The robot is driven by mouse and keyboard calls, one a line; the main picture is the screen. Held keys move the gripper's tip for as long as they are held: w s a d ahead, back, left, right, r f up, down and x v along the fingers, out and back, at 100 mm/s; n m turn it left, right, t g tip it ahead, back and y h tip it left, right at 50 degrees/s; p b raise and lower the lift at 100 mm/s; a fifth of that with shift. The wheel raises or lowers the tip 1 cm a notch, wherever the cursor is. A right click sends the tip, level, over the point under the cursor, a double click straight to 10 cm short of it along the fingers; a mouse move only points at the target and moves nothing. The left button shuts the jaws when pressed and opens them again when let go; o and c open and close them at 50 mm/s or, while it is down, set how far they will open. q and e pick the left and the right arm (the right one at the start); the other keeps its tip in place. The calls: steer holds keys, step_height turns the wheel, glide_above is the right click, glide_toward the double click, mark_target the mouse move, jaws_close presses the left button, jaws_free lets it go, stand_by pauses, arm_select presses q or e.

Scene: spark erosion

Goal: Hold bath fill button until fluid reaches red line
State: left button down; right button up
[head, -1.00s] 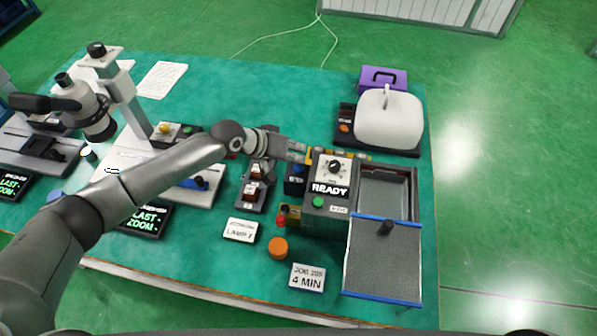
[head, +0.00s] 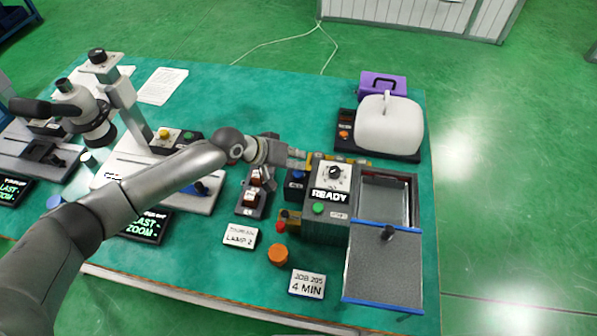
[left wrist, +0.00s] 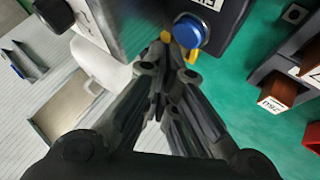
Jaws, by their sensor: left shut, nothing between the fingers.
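The machine (head: 325,229) has a dial, a READY display and a green button (head: 319,208). Its bath (head: 386,192) is partly open at the back, with a grey lid panel (head: 382,262) in front. I cannot make out a fluid level or red line clearly. A dark box with a blue button (head: 297,175) stands at the machine's left side; the button also shows in the left wrist view (left wrist: 190,30). My left gripper (head: 303,159) is shut and empty, its fingertips close to the blue button. I cannot tell whether they touch it. My right gripper is out of view.
A red knob (head: 282,227) and an orange cap (head: 278,254) lie left of the machine. A switch block (head: 250,200) stands near my gripper. A microscope (head: 110,95) is at the left. A white-domed device (head: 388,125) and purple case (head: 383,84) stand behind.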

arm_select(q)
steer(key=shift+f, duration=0.1)
stand_by(0.4)
steer(key=shift+f, duration=0.35)
steer(key=shift+f+b, duration=0.5)
stand_by(0.6)
stand_by(1.0)
stand_by(1.3)
steer(key=shift+r, duration=0.1)
stand_by(1.7)
steer(key=shift+r+p, duration=0.85)
